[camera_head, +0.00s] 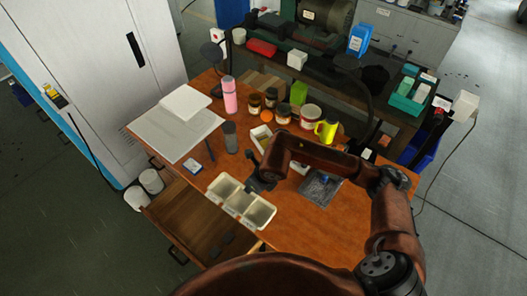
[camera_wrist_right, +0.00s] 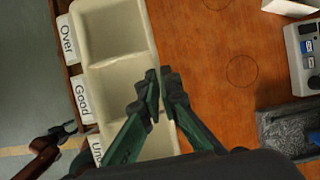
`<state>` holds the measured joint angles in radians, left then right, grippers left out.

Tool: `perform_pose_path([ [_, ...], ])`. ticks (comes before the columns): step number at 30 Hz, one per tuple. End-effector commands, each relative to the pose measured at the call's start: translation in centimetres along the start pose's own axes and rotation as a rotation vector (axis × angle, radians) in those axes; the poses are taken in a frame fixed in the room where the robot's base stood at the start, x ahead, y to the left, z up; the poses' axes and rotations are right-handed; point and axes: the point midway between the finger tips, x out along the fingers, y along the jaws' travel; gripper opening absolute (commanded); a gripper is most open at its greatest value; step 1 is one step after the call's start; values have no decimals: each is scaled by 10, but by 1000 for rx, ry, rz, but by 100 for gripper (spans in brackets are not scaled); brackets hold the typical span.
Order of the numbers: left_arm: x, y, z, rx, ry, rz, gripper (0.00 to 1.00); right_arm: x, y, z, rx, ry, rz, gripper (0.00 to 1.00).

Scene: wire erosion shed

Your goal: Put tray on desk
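The cream tray (camera_head: 236,202) has three compartments in a row. It is at the front edge of the wooden desk (camera_head: 289,218); I cannot tell whether it rests there or hangs just above. In the right wrist view the tray (camera_wrist_right: 117,60) fills the left middle. My right gripper (camera_head: 262,184) is at its long right wall. In the wrist view the fingers (camera_wrist_right: 161,76) are nearly together, one on each side of that wall. A brown and black part (camera_wrist_right: 55,137) at the lower left looks like my left arm's end; its fingers are unclear.
Labels "Over" (camera_wrist_right: 67,38) and "Good" (camera_wrist_right: 83,97) are left of the tray. A dark grey bin (camera_head: 320,188) lies to the right. A pink bottle (camera_head: 230,95), jars and a yellow mug (camera_head: 326,130) stand behind. A white board (camera_head: 175,134) covers the desk's left.

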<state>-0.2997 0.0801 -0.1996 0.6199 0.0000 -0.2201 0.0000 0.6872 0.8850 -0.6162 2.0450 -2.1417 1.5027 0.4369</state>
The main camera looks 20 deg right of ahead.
Motion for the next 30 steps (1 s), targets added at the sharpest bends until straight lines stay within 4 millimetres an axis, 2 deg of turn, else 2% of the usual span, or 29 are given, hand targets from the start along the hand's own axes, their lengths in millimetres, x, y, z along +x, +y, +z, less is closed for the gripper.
perform_pose_path([
  [5,-1,0,-1,0,1,0,40,7,-22,-6,24,3,-10,0],
  [14,-3,0,-1,1,2,0,40,32,-92,-26,24,4,-8,0],
  [18,-1,0,-1,1,1,0,40,55,-112,-38,22,4,-5,0],
  [22,-1,0,0,1,1,0,40,69,-126,-45,20,2,-5,0],
  [30,0,0,0,1,0,0,40,82,-138,-51,18,1,-5,0],
])
